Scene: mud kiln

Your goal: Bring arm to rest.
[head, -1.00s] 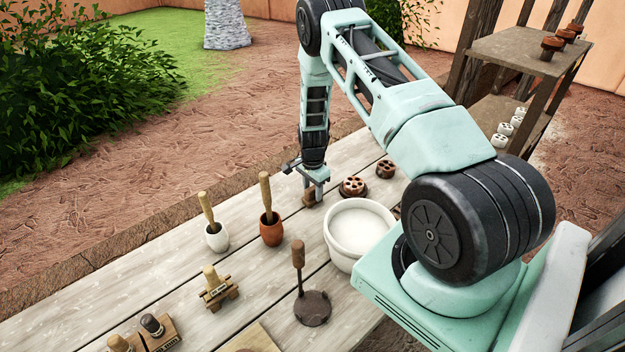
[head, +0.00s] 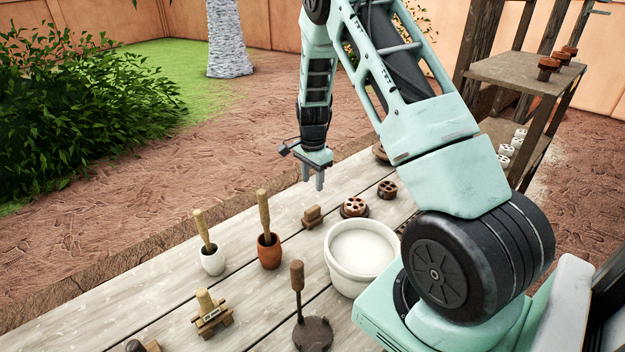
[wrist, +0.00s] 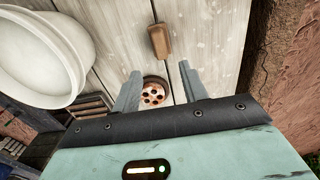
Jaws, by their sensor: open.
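My gripper (head: 314,178) hangs above the back part of the wooden table (head: 170,300), pointing down. Its two fingers are apart with nothing between them. In the wrist view, the gripper (wrist: 158,90) shows open, with a round holed brown piece (wrist: 154,92) on the table below, seen between the fingers. A small brown wooden block (head: 313,216) stands on the table below and apart from the fingers; it also shows in the wrist view (wrist: 159,40).
A white bowl (head: 360,285) stands near my arm's base. Two holed round pieces (head: 354,207) lie behind it. A white cup (head: 212,260) and a brown cup (head: 270,250) hold wooden handles. A shelf (head: 515,72) stands at right. Air above the left table is clear.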

